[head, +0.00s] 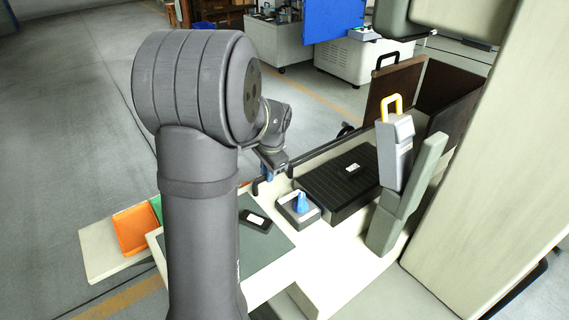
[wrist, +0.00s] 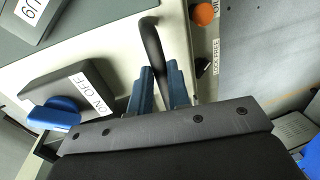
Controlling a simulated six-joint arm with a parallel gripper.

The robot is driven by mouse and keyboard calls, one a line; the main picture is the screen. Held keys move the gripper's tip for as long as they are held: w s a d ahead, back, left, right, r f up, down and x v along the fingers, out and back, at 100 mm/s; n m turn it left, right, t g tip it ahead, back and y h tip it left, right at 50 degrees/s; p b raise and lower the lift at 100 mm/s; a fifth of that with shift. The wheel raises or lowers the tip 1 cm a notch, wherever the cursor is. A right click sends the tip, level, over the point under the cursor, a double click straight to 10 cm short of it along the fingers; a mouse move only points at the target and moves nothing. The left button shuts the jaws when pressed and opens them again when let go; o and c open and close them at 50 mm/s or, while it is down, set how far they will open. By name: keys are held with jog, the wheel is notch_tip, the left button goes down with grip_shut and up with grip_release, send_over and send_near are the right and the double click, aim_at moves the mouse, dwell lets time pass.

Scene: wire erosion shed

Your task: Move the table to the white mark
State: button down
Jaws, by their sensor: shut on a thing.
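In the wrist view the two blue fingers of my gripper (wrist: 162,78) are shut on a black bar handle (wrist: 151,45). The handle stands by the edge of a pale surface, and its lower end is hidden between the fingers. How it joins the table is not clear. I cannot pick out the white mark in either view.
A grey switch box with a blue knob (head: 301,204), labelled ON OFF, is close to my gripper. An orange ball knob (wrist: 204,14) sits near a LOCK FREE label (wrist: 214,56). A yellow-handled upright unit (head: 396,142) stands over the table's right side. An orange tray (head: 133,229) lies left.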

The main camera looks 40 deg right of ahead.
jog(key=shift+a, duration=0.65)
jog(key=shift+d+f, duration=0.1)
jog(key=shift+d, duration=0.2)
jog(key=c, duration=1.4)
grip_release()
jog(key=shift+a, duration=0.1)
jog(key=shift+o, duration=0.2)
jog(key=s+r, duration=0.3)
jog(key=r, duration=1.4)
jog(key=shift+s, duration=0.2)
jog(key=shift+r, duration=0.1)
